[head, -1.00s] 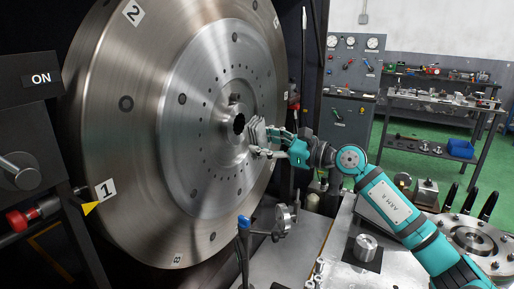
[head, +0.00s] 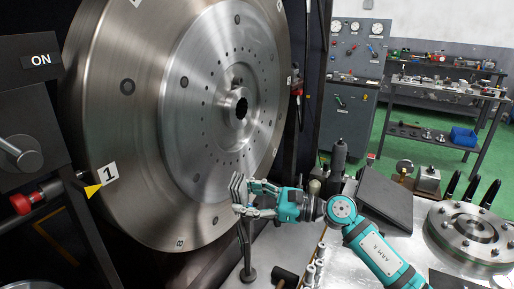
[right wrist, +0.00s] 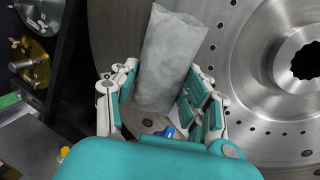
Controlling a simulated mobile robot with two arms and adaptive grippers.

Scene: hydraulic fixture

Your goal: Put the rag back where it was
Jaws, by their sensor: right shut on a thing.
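The grey rag (head: 238,189) is folded flat and stands up between the fingers of my right gripper (head: 250,198). In the head view it is in front of the lower right part of the large steel disc (head: 150,150), below the hub. The right wrist view shows the rag (right wrist: 172,60) as a pale grey strip between the two teal finger pairs of my right gripper (right wrist: 165,100), which is shut on it. The disc is behind it there, with the hub at the right. My left gripper is not in view.
A metal bench (head: 330,255) lies below my right arm, with a dark flat plate (head: 385,197) and a round bolted flange (head: 470,235) on it. A thin stand (head: 247,255) is just below the rag. The ON panel (head: 38,65) is at the left.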

